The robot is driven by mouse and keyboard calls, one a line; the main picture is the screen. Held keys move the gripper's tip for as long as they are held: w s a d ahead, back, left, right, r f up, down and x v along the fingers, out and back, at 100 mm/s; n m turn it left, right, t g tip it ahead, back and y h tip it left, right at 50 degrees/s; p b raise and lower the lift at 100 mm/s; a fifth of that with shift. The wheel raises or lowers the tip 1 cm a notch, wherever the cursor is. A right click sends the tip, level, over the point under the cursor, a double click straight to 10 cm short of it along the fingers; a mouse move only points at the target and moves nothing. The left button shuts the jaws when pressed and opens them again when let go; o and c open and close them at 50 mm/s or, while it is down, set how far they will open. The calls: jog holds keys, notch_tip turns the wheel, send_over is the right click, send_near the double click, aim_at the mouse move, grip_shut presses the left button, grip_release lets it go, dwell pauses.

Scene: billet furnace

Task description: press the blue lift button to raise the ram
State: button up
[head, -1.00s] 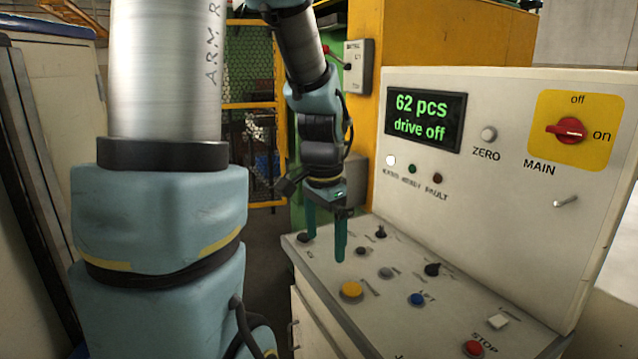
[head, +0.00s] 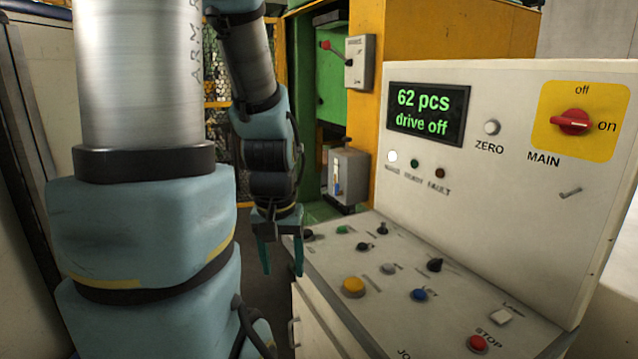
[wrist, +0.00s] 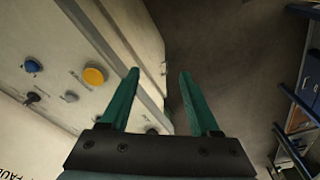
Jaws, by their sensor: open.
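The blue lift button (head: 419,295) is a small round button on the sloping desk of the control console (head: 330,262). It lies right of the yellow button (head: 353,287). In the wrist view the blue button (wrist: 32,65) shows at the left, beyond the yellow button (wrist: 94,75). My gripper (head: 282,272) is open and empty, left of the desk's edge and apart from the blue button. The ram cannot be made out.
The upright panel has a display (head: 428,113) reading "62 pcs, drive off" and a red main switch (head: 571,122). Dark floor lies left of the console.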

grip_shut()
dwell(1.2)
